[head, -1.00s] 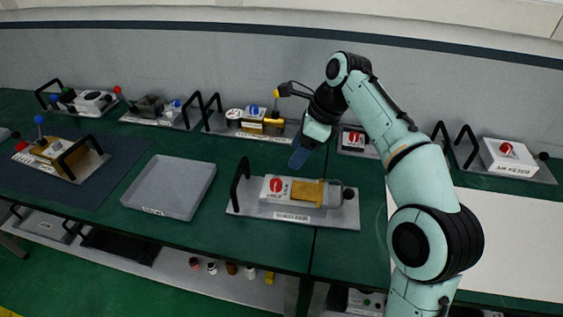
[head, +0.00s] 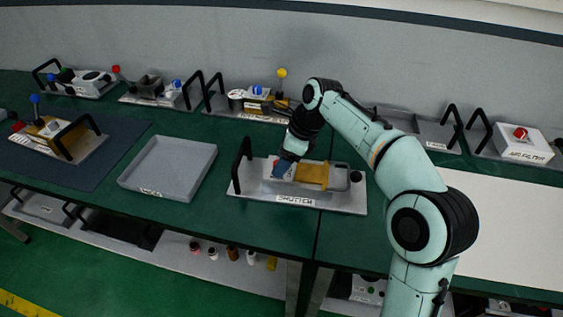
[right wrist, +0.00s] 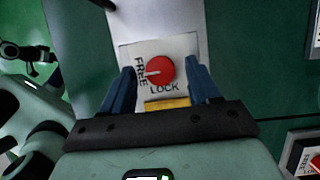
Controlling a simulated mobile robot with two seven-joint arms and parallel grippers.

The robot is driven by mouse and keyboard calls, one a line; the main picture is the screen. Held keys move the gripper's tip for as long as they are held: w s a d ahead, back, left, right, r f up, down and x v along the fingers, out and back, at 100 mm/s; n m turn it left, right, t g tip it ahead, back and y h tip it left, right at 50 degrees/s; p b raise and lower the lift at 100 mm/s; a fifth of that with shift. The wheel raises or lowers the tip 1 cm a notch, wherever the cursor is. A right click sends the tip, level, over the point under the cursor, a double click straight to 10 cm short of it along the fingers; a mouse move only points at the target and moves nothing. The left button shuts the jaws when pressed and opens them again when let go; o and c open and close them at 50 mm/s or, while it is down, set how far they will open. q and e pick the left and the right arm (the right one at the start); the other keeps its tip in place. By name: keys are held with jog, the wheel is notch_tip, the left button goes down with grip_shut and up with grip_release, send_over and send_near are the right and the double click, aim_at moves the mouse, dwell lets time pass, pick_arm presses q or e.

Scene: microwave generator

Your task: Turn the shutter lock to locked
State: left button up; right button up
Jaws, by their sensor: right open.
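The shutter unit is a grey plate (head: 340,201) with a black handle (head: 241,166), a brass block (head: 311,175) and a label reading SHUTTER. Its lock is a red round knob (right wrist: 160,71) on a white panel marked FREE and LOCK. The knob's white pointer mark points left, towards FREE. My right gripper (right wrist: 161,88) is open, its blue fingers apart on either side of the knob, with no contact visible. In the head view my right gripper (head: 283,168) is over the panel and hides the knob. My left gripper is not in view.
An empty grey tray (head: 169,168) lies left of the shutter unit. Other units with handles line the back, including an air filter box (head: 523,145) at right. A unit with a yellow-topped lever (head: 282,73) stands behind my right gripper.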

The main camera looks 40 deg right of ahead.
jog(key=shift+f, duration=0.3)
